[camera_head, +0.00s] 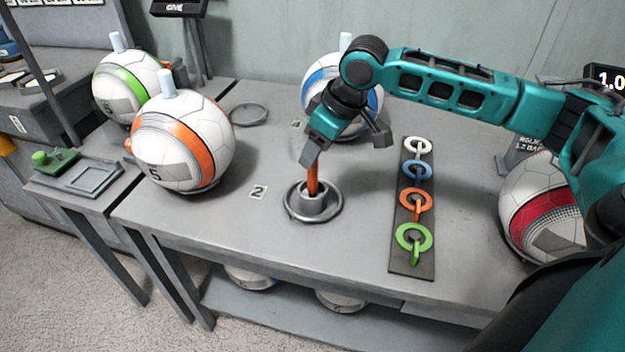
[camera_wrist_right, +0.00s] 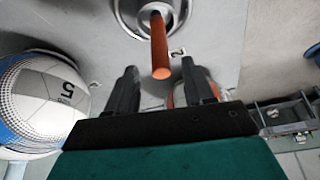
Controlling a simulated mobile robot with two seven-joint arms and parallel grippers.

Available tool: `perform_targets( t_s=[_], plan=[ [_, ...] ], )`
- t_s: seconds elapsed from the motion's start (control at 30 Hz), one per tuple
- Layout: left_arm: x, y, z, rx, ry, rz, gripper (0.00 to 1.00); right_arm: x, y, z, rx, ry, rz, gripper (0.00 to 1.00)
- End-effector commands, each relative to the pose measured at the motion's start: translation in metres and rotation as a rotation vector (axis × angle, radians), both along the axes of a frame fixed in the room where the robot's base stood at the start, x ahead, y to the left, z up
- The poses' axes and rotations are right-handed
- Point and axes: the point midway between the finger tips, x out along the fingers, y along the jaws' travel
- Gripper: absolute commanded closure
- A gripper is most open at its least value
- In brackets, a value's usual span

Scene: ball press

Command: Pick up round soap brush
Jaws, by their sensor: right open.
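The round soap brush shows as an upright orange-brown handle (camera_head: 313,178) standing in a round grey holder (camera_head: 290,201) on the table. Its lower end is hidden inside the holder. My right gripper (camera_head: 345,145) is open above the holder, with one finger overlapping the top of the handle in the head view. In the right wrist view, the handle (camera_wrist_right: 159,45) points toward the gap between the open fingers (camera_wrist_right: 158,68). Nothing is held, and I cannot tell whether a finger touches the handle. My left gripper is not in view.
An orange-banded ball (camera_head: 205,140) stands left of the holder, and a blue-banded ball (camera_head: 318,82) behind it. A dark strip with coloured rings (camera_head: 402,258) lies to the right. A red-banded ball (camera_head: 535,205) is farther right. The table front (camera_head: 235,225) is clear.

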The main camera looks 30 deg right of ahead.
Motion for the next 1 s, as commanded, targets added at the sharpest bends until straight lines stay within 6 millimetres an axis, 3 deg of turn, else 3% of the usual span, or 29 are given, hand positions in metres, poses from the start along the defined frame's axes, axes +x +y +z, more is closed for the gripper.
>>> perform_targets(
  t_s=[0.33,0.6,1.0],
  plan=[
    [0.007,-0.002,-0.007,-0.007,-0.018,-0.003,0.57,0.014,0.009,-0.044,0.001,0.001,-0.001,0.48],
    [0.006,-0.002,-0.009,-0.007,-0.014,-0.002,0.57,0.016,0.009,-0.047,0.0,0.0,0.0,0.49],
    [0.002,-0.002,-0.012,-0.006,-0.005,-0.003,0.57,0.015,0.009,-0.046,0.0,0.0,0.0,0.87]
  ],
)
